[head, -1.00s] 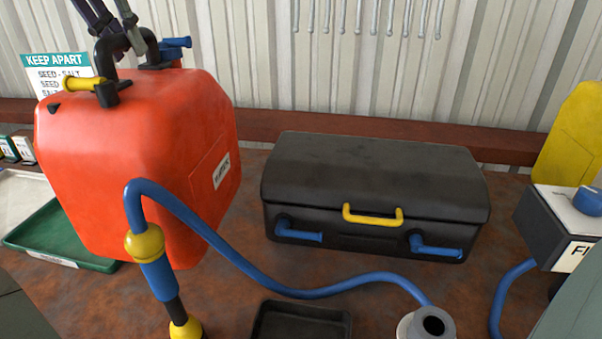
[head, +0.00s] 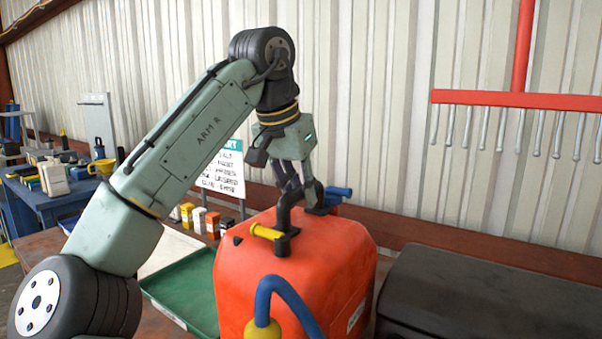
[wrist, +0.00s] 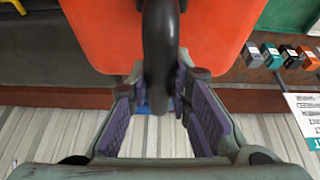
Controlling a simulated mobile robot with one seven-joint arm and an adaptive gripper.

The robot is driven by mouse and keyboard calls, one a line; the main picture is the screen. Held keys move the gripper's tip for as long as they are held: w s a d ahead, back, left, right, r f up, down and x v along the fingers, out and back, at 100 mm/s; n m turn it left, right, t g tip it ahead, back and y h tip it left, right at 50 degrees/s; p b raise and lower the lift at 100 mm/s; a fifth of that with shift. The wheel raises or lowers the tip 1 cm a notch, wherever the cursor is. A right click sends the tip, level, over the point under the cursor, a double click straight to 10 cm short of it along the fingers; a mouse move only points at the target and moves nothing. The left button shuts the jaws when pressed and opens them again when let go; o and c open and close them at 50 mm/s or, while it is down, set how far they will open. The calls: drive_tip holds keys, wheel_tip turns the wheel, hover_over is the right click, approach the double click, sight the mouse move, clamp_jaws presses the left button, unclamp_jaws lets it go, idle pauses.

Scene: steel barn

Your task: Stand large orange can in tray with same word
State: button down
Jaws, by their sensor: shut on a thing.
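The large orange can (head: 300,270) stands upright in the head view, with a black handle, a yellow spout and a blue cap on top. My gripper (head: 293,187) is shut on its black handle from above. In the wrist view, the purple finger pads of my gripper (wrist: 172,110) are either side of the handle (wrist: 160,50). A green tray (head: 195,290) lies left of the can, with a pale tray (head: 165,252) behind it. The can's label is seen edge-on and unreadable. Its base is out of frame, so I cannot tell whether it touches the table.
A sign (head: 222,170) stands behind the trays, with several small boxes (head: 200,220) near it. A black case (head: 490,295) is close on the can's right. A blue hose (head: 285,290) with a yellow fitting is in front of the can. A blue bench (head: 50,200) is far left.

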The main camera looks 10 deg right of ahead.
drive_tip(key=shift+f, duration=0.6)
drive_tip(key=c, duration=1.5)
unclamp_jaws()
drive_tip(key=shift+s, duration=0.1)
drive_tip(key=shift+o, duration=0.2)
